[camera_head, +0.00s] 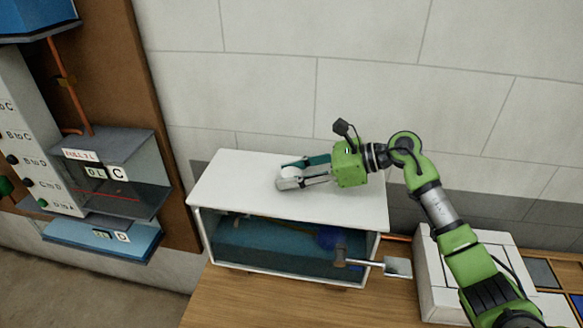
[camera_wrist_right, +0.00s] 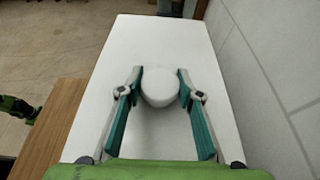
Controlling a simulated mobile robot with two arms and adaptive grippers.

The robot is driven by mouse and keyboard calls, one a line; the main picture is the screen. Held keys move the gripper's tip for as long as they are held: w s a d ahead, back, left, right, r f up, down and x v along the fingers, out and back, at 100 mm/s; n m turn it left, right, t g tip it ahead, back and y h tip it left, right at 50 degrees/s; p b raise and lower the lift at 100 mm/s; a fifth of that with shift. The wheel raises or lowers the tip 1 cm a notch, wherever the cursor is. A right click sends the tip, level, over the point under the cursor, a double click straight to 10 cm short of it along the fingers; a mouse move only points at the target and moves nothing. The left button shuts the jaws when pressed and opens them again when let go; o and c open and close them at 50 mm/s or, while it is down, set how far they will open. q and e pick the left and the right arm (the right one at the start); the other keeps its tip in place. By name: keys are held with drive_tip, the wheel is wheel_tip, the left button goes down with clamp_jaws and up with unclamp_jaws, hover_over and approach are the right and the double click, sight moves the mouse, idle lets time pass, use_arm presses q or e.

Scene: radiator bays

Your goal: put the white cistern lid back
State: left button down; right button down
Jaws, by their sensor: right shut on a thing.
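The white cistern lid (camera_head: 240,180) lies flat over the glass-fronted cistern (camera_head: 285,274) on the wooden bench. No clear gap shows between the lid and the cistern's top edge. The lid (camera_wrist_right: 140,40) fills the middle of the right wrist view, with a round white knob (camera_wrist_right: 159,88) on it. My right gripper (camera_head: 288,178) reaches in from the right, low over the lid. In the right wrist view its two fingers (camera_wrist_right: 160,76) are shut on the knob, one on each side.
A lever with a grey plate (camera_head: 397,267) sticks out at the cistern's front right. White blocks (camera_head: 440,275) stand on the bench (camera_head: 235,300) to the right. A brown panel with labelled tanks (camera_head: 115,172) is at the left. A tiled wall (camera_head: 260,90) is close behind.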

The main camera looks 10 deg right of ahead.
drive_tip(key=shift+f, duration=0.7)
use_arm(q)
drive_tip(key=shift+s+f, duration=0.15)
drive_tip(key=shift+f, duration=0.2)
drive_tip(key=shift+f+b, duration=0.6)
drive_tip(key=shift+b, duration=0.2)
use_arm(e)
drive_tip(key=shift+f, duration=0.55)
drive_tip(key=c, duration=1.4)
unclamp_jaws()
drive_tip(key=shift+o, duration=0.2)
drive_tip(key=shift+f, duration=0.1)
use_arm(q)
drive_tip(key=shift+w, duration=0.2)
use_arm(e)
drive_tip(key=shift+d, duration=0.1)
